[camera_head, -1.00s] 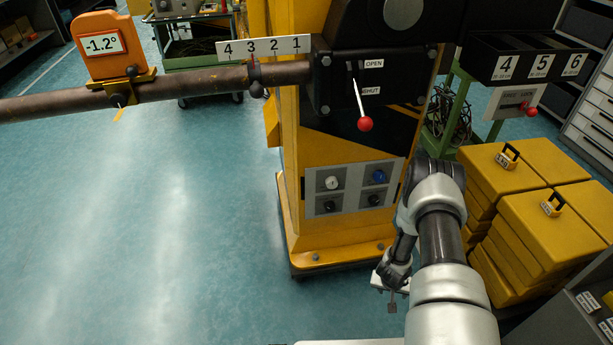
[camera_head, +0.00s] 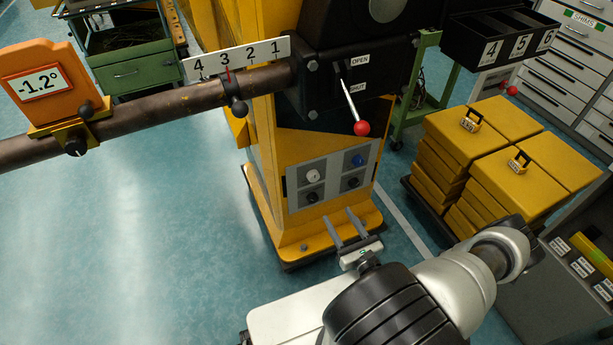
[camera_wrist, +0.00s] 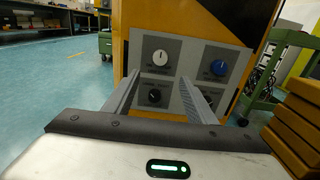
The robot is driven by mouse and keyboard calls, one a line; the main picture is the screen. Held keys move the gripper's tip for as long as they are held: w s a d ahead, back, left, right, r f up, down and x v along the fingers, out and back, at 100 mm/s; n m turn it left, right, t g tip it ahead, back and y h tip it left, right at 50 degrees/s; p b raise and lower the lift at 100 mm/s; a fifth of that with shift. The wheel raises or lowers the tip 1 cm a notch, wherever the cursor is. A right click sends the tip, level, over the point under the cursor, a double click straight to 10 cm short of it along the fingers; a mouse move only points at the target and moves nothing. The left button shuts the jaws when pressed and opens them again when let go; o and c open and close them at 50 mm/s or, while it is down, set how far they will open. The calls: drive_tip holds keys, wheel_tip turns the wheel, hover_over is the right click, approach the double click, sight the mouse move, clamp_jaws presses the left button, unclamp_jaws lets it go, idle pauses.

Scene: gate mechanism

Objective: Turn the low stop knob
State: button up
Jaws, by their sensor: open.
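The grey control panel (camera_head: 334,181) is low on the yellow gate post. It carries a white knob (camera_head: 312,176) and a blue knob (camera_head: 358,160) on top, with a black knob (camera_head: 312,197) below left and another black knob (camera_head: 352,183) below right. Their labels are too small to read, so I cannot tell which is the low stop knob. My gripper (camera_head: 342,220) is open and empty, in front of the panel and apart from it. In the wrist view the lower-left black knob (camera_wrist: 155,96) shows between the fingers; the right finger partly covers the lower-right area.
A red-tipped lever (camera_head: 361,128) sticks out above the panel. A pipe (camera_head: 180,98) with a -1.2° display (camera_head: 36,84) extends left. Stacked yellow blocks (camera_head: 490,150) stand at the right, and a green cart (camera_wrist: 280,75) stands beside the post. The floor at left is clear.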

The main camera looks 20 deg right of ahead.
sight(315, 178)
drive_tip(key=w+b, duration=0.1)
drive_tip(key=w, duration=0.4)
drive_tip(key=w+b, duration=0.1)
drive_tip(key=w, duration=0.5)
drive_tip(key=w+b, duration=0.1)
drive_tip(key=w, duration=0.5)
drive_tip(key=shift+a, duration=0.25)
drive_tip(key=c, duration=1)
